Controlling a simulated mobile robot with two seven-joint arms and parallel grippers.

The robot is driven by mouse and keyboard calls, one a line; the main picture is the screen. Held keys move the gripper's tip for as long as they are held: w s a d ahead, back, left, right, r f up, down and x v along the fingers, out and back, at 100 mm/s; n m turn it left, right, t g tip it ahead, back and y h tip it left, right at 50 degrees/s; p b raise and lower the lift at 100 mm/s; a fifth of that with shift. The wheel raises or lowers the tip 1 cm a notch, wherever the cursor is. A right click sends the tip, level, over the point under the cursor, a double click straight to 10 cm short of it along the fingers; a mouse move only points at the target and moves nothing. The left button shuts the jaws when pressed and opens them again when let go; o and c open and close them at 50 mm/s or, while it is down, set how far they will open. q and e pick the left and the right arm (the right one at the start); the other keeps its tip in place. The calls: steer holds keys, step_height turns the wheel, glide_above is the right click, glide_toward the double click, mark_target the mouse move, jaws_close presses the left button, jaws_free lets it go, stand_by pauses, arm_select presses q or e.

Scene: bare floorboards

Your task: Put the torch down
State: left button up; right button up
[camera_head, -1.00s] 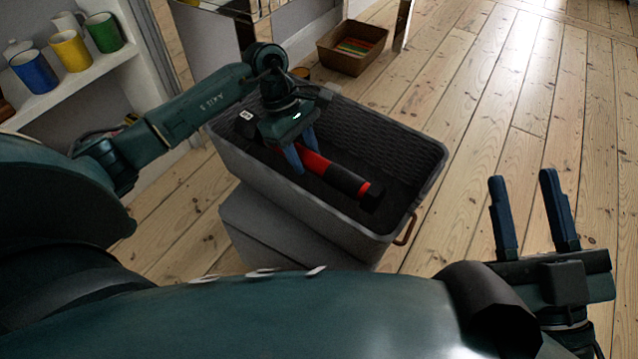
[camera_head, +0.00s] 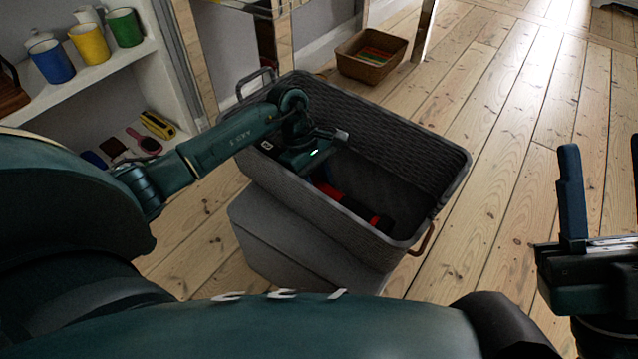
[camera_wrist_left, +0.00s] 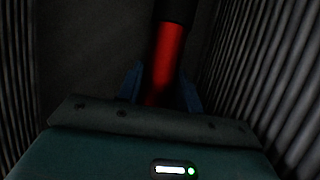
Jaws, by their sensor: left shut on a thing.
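The torch (camera_head: 330,190), red with a black end, is down inside the grey basket (camera_head: 455,190), along its near wall. My left gripper (camera_head: 316,178) reaches into the basket and is shut on the torch's red body. In the left wrist view the blue fingers (camera_wrist_left: 160,86) are on either side of the red torch (camera_wrist_left: 168,52), between ribbed basket walls. Whether the torch touches the basket floor is too dark to tell. My right gripper (camera_head: 602,150) is open and empty at the right edge, away from the basket.
The basket stands on a grey box (camera_head: 290,245). A white shelf (camera_head: 90,75) with several mugs is at the left. Floorboards at the right are clear.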

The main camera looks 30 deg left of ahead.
arm_select(q)
steer(key=o, duration=1.1)
steer(key=shift+o, duration=0.2)
steer(key=shift+r, duration=0.2)
steer(key=p+v, duration=0.4)
steer(key=v, duration=0.6)
steer(key=shift+a+r+p, duration=0.15)
steer(key=shift+r+p, duration=0.15)
steer(key=shift+a+r, duration=0.25)
steer(key=shift+r, duration=0.25)
arm_select(e)
steer(key=shift+w+a+f+m+h, duration=0.15)
steer(key=shift+f+m+h, duration=1.3)
steer(key=shift+m+h, duration=0.2)
steer(key=shift+w+a+f+m+h, duration=0.1)
steer(key=shift+f+m+h, duration=1.35)
steer(key=shift+m+h, duration=0.2)
arm_select(q)
steer(key=shift+r, duration=0.1)
arm_select(e)
steer(key=shift+r, duration=0.1)
